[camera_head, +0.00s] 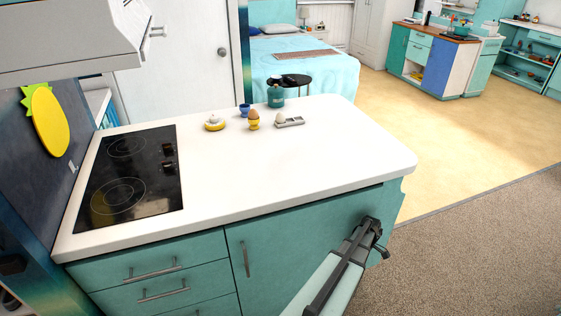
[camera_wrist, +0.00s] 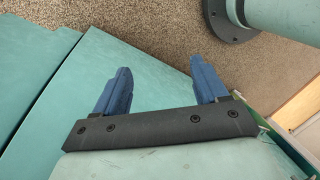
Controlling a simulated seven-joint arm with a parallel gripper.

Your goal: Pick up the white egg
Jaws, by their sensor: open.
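A small white egg (camera_head: 281,118) appears on the counter, at the left end of a small grey item (camera_head: 293,122); I cannot tell whether it rests on that item or beside it. A brown egg (camera_head: 253,114) stands in a yellow egg cup (camera_head: 253,124) just to its left. My gripper (camera_head: 380,240) is low in front of the counter's right end, well away from the white egg and below the worktop. In the wrist view my gripper (camera_wrist: 163,85) has its two blue fingers wide apart with nothing between them. The white egg is not in the wrist view.
The white counter (camera_head: 310,155) is mostly bare in front. A blue cup (camera_head: 245,110), a teal canister (camera_head: 276,97) and a yellow-and-white dish (camera_head: 214,123) stand near the eggs. A black cooktop (camera_head: 130,175) is at left, below a white hood (camera_head: 70,45).

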